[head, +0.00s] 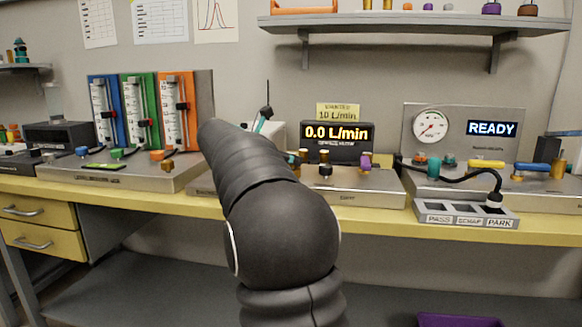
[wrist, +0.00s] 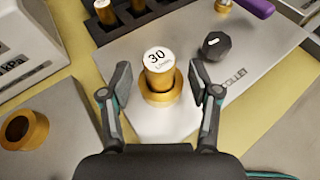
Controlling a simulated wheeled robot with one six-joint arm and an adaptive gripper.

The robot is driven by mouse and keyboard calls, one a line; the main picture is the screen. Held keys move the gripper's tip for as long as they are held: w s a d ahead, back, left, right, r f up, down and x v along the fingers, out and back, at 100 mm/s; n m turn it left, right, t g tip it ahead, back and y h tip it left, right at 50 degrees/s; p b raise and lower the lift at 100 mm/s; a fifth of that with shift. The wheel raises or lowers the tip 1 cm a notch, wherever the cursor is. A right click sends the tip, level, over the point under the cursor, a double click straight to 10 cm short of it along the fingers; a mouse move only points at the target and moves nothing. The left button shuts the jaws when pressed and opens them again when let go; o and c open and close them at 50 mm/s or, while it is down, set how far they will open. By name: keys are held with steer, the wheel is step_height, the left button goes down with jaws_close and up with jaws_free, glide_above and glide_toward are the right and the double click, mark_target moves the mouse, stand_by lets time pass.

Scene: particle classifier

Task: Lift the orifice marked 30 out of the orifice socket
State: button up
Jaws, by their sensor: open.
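The orifice marked 30 (wrist: 158,66) is a brass cylinder with a white top label in the wrist view. It stands upright in a brass ring-shaped socket (wrist: 160,97) on a light grey plate. My gripper (wrist: 164,85) is open, with one finger on each side of the orifice and a gap on both sides. In the head view my dark arm (head: 270,215) covers the middle of the bench and hides the gripper and the orifice.
A black knob (wrist: 215,46) sits right of the orifice beside the lettering "COLLET". A dark rack (wrist: 115,15) with brass pieces lies behind. An empty brass ring (wrist: 24,129) is at left. The head view shows a flow display (head: 337,133) and a label tray (head: 466,214) on the yellow bench.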

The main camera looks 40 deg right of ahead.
steer(key=shift+x, duration=1.2)
steer(key=shift+c, duration=0.3)
jaws_close()
steer(key=shift+r, duration=0.15)
